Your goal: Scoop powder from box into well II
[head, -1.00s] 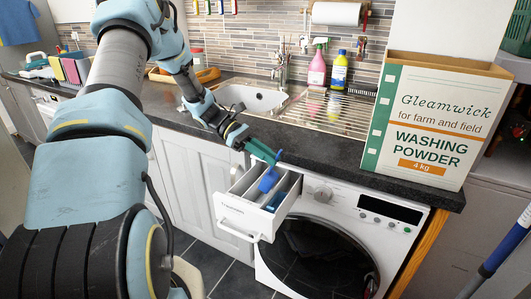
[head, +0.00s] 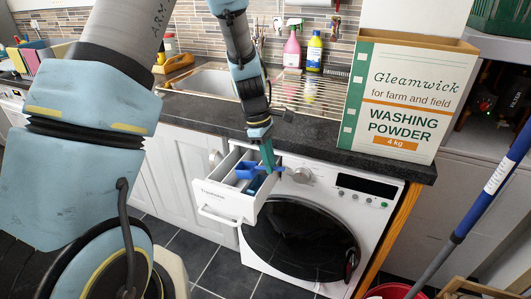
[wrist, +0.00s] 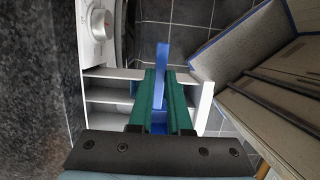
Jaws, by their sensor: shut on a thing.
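My gripper (head: 268,158) is shut on a blue scoop (head: 246,170), over the open detergent drawer of the washing machine. In the wrist view, the scoop's blue handle (wrist: 162,62) shows between the green fingers (wrist: 160,102); the fingers hide much of the rest. The white drawer (head: 222,204) is pulled out and has several compartments, with pale dividers showing in the wrist view (wrist: 104,95). A darker blue piece (head: 256,184) lies in the drawer. The Gleamwick washing powder box (head: 408,100) stands on the worktop at the right. I cannot see powder in the scoop or drawer.
The machine's dial (head: 301,175) is close to the drawer's right side. The dark worktop (head: 310,135) edge lies just behind my gripper. A blue pole (head: 465,225) leans at the right.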

